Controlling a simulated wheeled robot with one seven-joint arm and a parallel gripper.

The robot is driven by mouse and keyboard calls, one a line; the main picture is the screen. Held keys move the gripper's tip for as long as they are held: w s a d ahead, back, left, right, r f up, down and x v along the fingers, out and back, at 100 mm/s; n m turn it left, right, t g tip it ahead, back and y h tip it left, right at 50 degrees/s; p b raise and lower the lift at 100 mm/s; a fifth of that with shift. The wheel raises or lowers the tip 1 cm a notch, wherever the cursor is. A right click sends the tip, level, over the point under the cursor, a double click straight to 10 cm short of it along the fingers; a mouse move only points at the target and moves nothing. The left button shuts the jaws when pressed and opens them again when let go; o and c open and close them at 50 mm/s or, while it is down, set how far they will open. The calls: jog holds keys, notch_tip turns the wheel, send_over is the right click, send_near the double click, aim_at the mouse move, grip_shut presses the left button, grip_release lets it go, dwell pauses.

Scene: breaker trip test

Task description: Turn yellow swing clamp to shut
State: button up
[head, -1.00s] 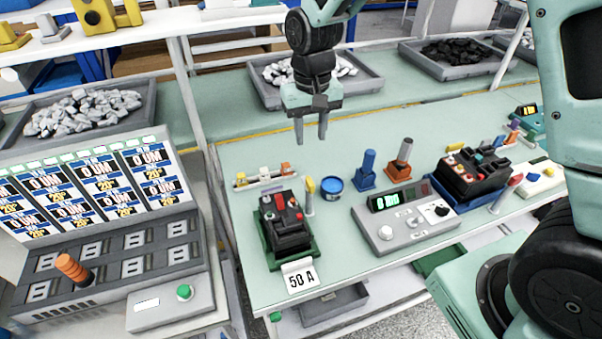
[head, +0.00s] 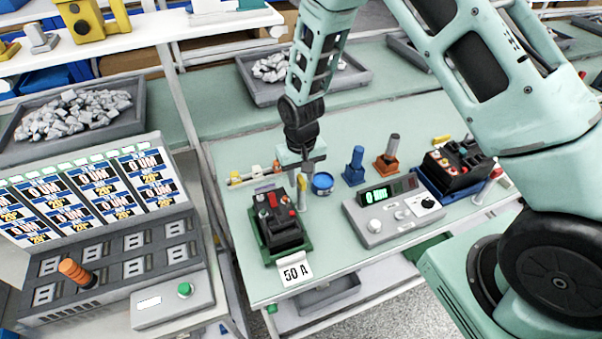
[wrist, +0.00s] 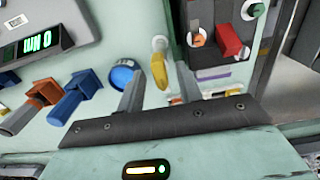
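The yellow swing clamp (head: 302,184) stands on a pale post beside the black breaker (head: 284,234) in its green holder (head: 268,259). In the wrist view the yellow clamp arm (wrist: 159,68) shows between my fingertips, its pale knob end pointing away from the palm. My gripper (head: 303,172) is over the clamp, fingers pointing down. In the wrist view my gripper (wrist: 160,82) is open, with a gap on each side of the yellow arm. Whether a finger touches it I cannot tell. The breaker with its red switch (wrist: 229,40) is just right of the fingers there.
A blue round tub (head: 322,183) stands close right of the clamp. Blue (head: 354,166) and orange (head: 388,160) holders and a grey meter box (head: 385,217) stand further right. A "50 A" card (head: 295,270) is at the table's front edge. Coloured small parts lie behind the breaker.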

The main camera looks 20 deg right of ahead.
grip_shut()
jog(key=shift+n, duration=0.3)
jog(key=n+b, duration=0.2)
jog(key=n, duration=0.1)
jog(key=shift+n, duration=0.3)
jog(key=n+b, duration=0.1)
jog(key=n, duration=0.3)
jog(key=shift+n, duration=0.3)
jog(key=n, duration=0.4)
jog(key=shift+n, duration=0.3)
jog(key=shift+w+n, duration=0.1)
jog(key=shift+n, duration=2.1)
